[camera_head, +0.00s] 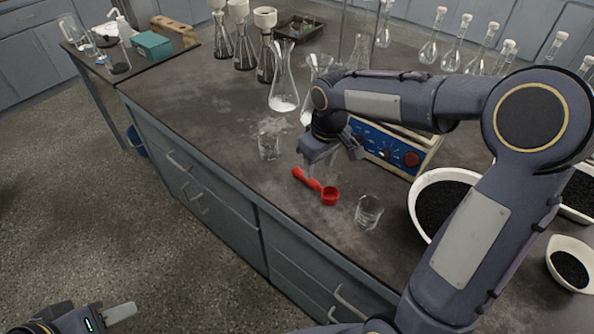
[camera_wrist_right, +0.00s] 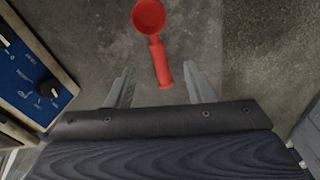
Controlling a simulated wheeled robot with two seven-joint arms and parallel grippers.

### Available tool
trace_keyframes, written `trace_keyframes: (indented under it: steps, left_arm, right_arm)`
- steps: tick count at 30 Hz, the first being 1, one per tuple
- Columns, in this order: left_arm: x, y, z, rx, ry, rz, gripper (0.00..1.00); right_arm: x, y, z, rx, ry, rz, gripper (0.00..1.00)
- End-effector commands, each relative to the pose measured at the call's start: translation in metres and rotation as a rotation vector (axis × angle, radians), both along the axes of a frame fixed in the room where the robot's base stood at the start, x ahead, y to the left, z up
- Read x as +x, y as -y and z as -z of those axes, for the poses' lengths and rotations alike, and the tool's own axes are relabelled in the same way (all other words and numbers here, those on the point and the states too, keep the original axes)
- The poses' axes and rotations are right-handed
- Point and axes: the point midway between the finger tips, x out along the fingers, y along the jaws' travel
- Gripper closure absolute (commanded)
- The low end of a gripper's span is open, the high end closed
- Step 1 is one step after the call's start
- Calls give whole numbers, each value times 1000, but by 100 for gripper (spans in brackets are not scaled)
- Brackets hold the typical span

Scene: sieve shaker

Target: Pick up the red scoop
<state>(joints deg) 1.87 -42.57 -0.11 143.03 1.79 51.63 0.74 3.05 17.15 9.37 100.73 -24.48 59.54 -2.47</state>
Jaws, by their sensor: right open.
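The red scoop (camera_head: 318,189) lies on the dark bench top near its front edge, with its round cup toward the right and its handle toward the left in the head view. In the right wrist view the scoop (camera_wrist_right: 158,50) has its cup at the top and its handle end between my fingers. My right gripper (camera_head: 330,158) is open above the handle; its two fingers also show in the right wrist view (camera_wrist_right: 160,88), apart from the handle on both sides. My left gripper (camera_head: 118,316) is at the bottom left, away from the bench; its jaw state is unclear.
A glass beaker (camera_head: 369,212) stands right of the scoop and another beaker (camera_head: 268,146) behind it to the left. The blue-panelled shaker (camera_head: 385,150) is behind my right gripper. A white bowl of black grains (camera_head: 416,190) stands at the right. Flasks (camera_head: 283,90) stand further back.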

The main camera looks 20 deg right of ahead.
Motion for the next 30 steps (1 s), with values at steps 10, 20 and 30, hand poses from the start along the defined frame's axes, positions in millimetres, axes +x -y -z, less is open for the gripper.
trace_keyframes:
  steps: [10, 20, 30]
  left_arm:
    - [0, 0, 2, 0, 0, 0, 64]
    - [0, 0, 3, 0, 0, 0, 64]
    - [0, 0, 3, 0, 0, 0, 64]
  right_arm:
    - [5, 0, 39, -3, -7, -2, 52]
    - [11, -1, 78, -2, -4, -2, 52]
    - [11, -1, 78, -1, -3, -2, 68]
